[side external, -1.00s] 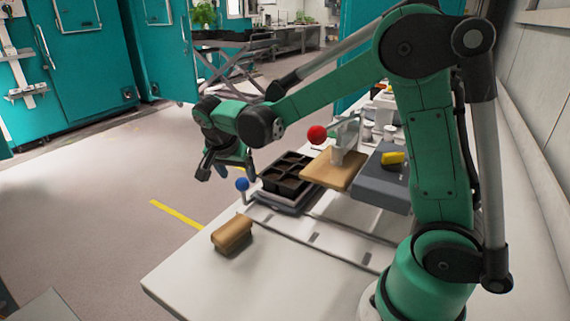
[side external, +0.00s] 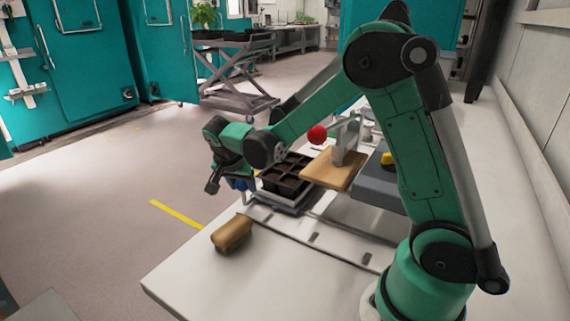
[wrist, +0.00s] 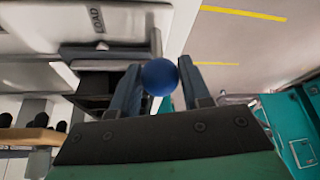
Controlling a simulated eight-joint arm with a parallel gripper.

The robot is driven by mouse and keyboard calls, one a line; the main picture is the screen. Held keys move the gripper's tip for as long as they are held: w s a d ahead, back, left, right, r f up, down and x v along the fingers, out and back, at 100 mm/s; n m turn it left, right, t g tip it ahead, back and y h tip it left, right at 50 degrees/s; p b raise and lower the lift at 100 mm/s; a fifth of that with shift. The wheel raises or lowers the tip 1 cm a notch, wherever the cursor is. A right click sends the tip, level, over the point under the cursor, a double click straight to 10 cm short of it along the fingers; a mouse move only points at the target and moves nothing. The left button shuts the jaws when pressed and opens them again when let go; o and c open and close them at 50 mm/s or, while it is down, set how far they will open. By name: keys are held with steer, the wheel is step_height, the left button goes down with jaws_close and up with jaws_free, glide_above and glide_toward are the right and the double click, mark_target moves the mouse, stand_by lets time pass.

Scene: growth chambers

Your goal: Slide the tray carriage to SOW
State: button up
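The tray carriage (side external: 283,207) is a dark base on a pale rail on the bench, carrying a black multi-cell seed tray (side external: 286,178). A blue ball knob (wrist: 160,77) is at its near left side; in the side view it is partly hidden behind my gripper. My gripper (side external: 229,186) is low at the carriage's left end. In the wrist view its two fingers (wrist: 158,82) stand apart, one on each side of the knob. Firm contact with the knob cannot be made out. No SOW marking is readable.
A red ball (side external: 317,134) on a grey lever stands above a wooden board (side external: 333,170) right of the tray. A brown block (side external: 231,233) lies on the bench's front left. A grey box with a yellow part (side external: 387,158) is partly behind my arm.

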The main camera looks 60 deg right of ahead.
steer(key=shift+s, duration=10.3)
steer(key=shift+s+f, duration=0.1)
steer(key=shift+s, duration=0.85)
steer(key=o, duration=0.9)
steer(key=shift+c, duration=0.2)
steer(key=shift+w, duration=0.2)
glide_above(308, 238)
